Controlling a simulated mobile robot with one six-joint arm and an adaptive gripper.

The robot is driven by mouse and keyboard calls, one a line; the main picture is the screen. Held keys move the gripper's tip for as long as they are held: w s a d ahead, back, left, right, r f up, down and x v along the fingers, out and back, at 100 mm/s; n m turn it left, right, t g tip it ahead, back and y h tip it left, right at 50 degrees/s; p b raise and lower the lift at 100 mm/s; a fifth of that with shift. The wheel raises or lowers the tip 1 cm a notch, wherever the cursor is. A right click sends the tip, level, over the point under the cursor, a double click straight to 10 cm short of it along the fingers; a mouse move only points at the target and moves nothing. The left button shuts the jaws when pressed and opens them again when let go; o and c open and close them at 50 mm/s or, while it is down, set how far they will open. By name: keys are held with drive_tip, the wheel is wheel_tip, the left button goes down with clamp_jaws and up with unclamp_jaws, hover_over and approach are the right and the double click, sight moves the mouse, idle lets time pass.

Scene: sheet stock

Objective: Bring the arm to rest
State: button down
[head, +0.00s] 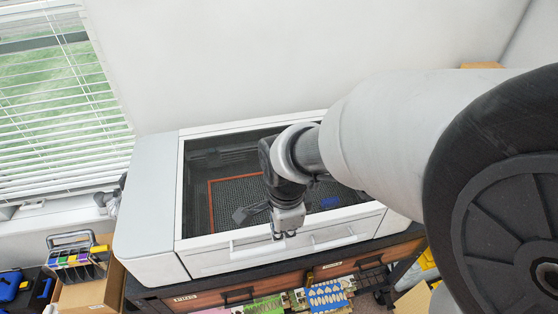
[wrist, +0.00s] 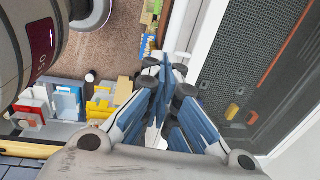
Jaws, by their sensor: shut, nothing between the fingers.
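My gripper (wrist: 168,72) is shut with nothing between its fingertips in the wrist view. In the head view my gripper (head: 284,234) hangs at the end of my arm, in front of the white machine (head: 150,215) near its front handles. My arm reaches in from the right and hides part of the machine. Whether the gripper touches the machine's front cannot be told.
The machine has a dark glass lid (head: 205,160) over a bed with an orange frame. It stands on a dark bench with wooden drawers (head: 195,303). A cardboard box (head: 85,292) with coloured items stands at the lower left. A window with blinds (head: 50,110) is behind left.

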wheel_tip(320, 180, up, 4)
drive_tip(key=s+d+f+n+t+b, duration=0.2)
drive_tip(key=s+d+n+t+b, duration=0.1)
drive_tip(key=s+d+n+b, duration=0.8)
drive_tip(key=d+n, duration=0.2)
drive_tip(key=n, duration=0.2)
drive_tip(key=shift+s+d+f, duration=0.2)
drive_tip(key=shift+s+d, duration=0.15)
